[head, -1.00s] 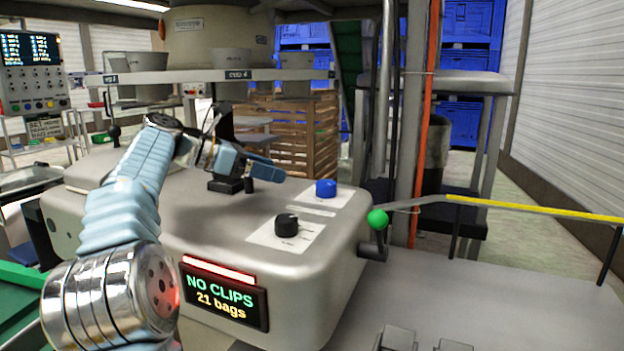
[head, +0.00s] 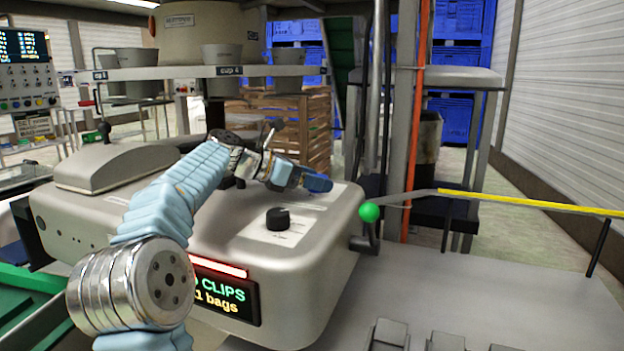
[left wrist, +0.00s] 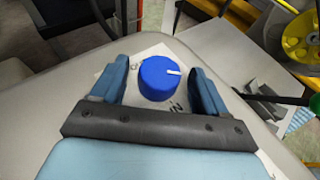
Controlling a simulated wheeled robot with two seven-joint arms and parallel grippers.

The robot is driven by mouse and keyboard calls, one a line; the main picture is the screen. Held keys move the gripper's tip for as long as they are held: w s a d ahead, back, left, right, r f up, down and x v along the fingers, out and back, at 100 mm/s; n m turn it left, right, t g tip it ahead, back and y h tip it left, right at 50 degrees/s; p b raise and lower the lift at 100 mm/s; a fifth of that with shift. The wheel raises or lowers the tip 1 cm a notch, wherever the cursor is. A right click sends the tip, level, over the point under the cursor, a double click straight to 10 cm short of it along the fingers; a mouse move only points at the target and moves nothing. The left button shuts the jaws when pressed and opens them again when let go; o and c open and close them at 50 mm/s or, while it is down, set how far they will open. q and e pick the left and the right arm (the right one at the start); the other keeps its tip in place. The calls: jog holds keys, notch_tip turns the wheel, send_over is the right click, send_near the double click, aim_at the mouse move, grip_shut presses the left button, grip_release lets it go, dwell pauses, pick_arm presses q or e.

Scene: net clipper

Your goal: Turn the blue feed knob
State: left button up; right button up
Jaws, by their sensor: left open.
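The blue feed knob (left wrist: 158,79) is a round cap with a white pointer line, on a white label plate on top of the grey clipper housing (head: 225,228). In the left wrist view the pointer line is toward the right. In the head view the knob (head: 317,183) is partly covered by my left gripper (head: 298,178). The gripper is open, its two pale blue fingers on either side of the knob in the left wrist view (left wrist: 158,80), with gaps showing on both sides. How high the fingertips are above the plate is unclear. My right gripper is not in view.
A black knob (head: 278,218) sits on its own white plate nearer the front. A green-balled lever (head: 369,212) stands at the housing's right corner. The lit display (head: 225,296) is partly hidden by my left arm. A yellow-topped rail (head: 530,203) runs to the right.

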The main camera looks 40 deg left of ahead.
pick_arm(q)
jog(key=c, duration=1)
jog(key=shift+a+r+m+g+h+p, duration=0.1)
jog(key=shift+r+m+g+h+p, duration=0.25)
jog(key=shift+p, duration=0.5)
jog(key=shift+c, duration=0.2)
jog(key=shift+f+m+h, duration=0.2)
jog(key=shift+m+h, duration=0.05)
jog(key=shift+f, duration=0.1)
jog(key=o, duration=1)
jog(key=shift+o, duration=0.2)
